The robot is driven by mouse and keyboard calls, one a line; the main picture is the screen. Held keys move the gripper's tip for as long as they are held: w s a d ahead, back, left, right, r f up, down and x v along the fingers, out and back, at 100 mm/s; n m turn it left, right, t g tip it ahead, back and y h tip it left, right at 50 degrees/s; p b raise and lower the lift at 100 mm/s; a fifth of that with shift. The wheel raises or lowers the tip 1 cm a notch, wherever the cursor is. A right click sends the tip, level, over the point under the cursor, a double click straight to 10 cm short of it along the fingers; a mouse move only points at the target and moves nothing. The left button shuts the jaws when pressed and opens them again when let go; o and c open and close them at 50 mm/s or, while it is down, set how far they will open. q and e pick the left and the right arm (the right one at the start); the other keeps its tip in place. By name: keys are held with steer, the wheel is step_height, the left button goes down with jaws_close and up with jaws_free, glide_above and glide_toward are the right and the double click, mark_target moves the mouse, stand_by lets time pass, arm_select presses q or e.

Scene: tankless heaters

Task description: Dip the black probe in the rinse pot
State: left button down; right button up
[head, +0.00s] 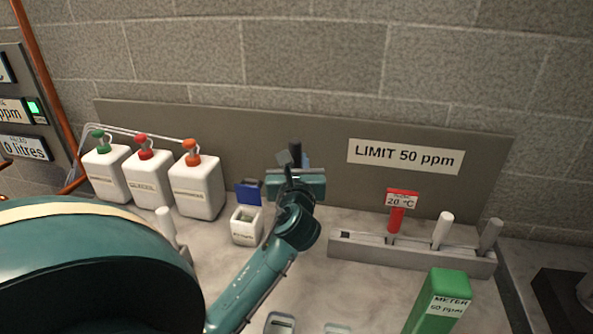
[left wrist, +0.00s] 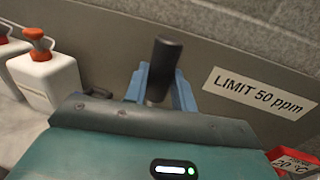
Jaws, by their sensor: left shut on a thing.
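My left gripper (head: 297,162) is up in front of the grey back panel, above and to the right of a small white pot. In the left wrist view its blue fingers (left wrist: 160,92) are shut on the black probe (left wrist: 165,58), whose dark top stands up between them. The probe's top also shows in the head view (head: 296,151); its lower end is hidden. The white pot (head: 246,226) is open and has a label too small to read surely. A blue open container (head: 248,192) is behind it. I cannot tell which one is the rinse pot. My right gripper is not in view.
White pump bottles with green (head: 105,175), red (head: 147,177) and orange (head: 197,187) tops stand at left. A grey rack (head: 412,252) at right holds a red-tagged piece (head: 398,211) and pale rods. A green meter (head: 440,302) is in front.

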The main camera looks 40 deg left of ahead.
arm_select(q)
step_height(320, 180, down, 11)
steer(key=b, duration=0.8)
steer(key=shift+f, duration=0.15)
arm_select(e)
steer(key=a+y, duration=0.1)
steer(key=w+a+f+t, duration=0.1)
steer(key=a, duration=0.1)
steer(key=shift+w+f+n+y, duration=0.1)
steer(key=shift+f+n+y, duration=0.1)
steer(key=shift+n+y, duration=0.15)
arm_select(q)
steer(key=shift+f, duration=0.2)
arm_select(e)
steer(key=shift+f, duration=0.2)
arm_select(q)
steer(key=shift+s+f+b, duration=0.1)
steer(key=shift+f+b, duration=0.3)
steer(key=shift+f, duration=0.3)
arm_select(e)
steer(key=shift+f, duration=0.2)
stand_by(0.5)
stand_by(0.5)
